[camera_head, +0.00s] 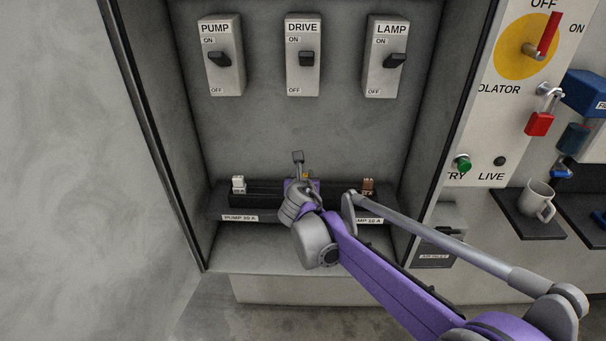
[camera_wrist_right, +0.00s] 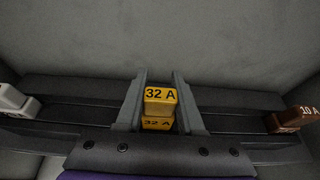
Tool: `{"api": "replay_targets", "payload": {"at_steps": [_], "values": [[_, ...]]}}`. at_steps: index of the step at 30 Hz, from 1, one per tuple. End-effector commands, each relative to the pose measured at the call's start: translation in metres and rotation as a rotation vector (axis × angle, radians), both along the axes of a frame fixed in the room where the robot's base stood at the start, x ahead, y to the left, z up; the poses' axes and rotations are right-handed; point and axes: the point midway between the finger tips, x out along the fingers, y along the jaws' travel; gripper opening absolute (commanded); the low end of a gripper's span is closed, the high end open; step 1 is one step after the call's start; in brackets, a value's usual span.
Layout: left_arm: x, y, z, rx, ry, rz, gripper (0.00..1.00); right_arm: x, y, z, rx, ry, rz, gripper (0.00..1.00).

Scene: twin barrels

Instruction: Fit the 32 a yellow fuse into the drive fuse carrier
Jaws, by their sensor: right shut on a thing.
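The yellow fuse (camera_wrist_right: 160,96) is marked 32 A and sits between the two fingers of my right gripper (camera_wrist_right: 160,88) in the right wrist view, at the middle of the black fuse rail (camera_wrist_right: 90,101). A second 32 A marking shows just below the upper one. The drive carrier is hidden behind my gripper and arm. I cannot tell how deep the fuse sits in it. My left gripper is not in view.
A white fuse (camera_head: 238,184) stands at the rail's left end, a brown 10 A fuse (camera_head: 368,186) at its right. PUMP (camera_head: 222,57), DRIVE (camera_head: 302,57) and LAMP (camera_head: 387,57) switches hang above. Cabinet walls bound both sides. A mug (camera_head: 537,200) stands outside, right.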

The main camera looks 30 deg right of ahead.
Motion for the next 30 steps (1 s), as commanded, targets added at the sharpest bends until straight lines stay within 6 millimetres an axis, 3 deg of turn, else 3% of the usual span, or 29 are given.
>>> {"api": "replay_targets", "payload": {"at_steps": [15,16,21,30], "values": [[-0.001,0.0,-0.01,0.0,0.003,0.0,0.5,0.0,0.0,-0.013,-0.001,0.0,0.0,0.0],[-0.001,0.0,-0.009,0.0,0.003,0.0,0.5,0.0,0.0,-0.013,0.0,0.0,0.0,0.41],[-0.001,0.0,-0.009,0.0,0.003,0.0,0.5,0.0,0.0,-0.012,0.0,0.0,0.0,0.71],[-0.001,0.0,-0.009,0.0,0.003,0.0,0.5,-0.001,0.0,-0.012,0.0,0.0,0.0,0.72]]}}
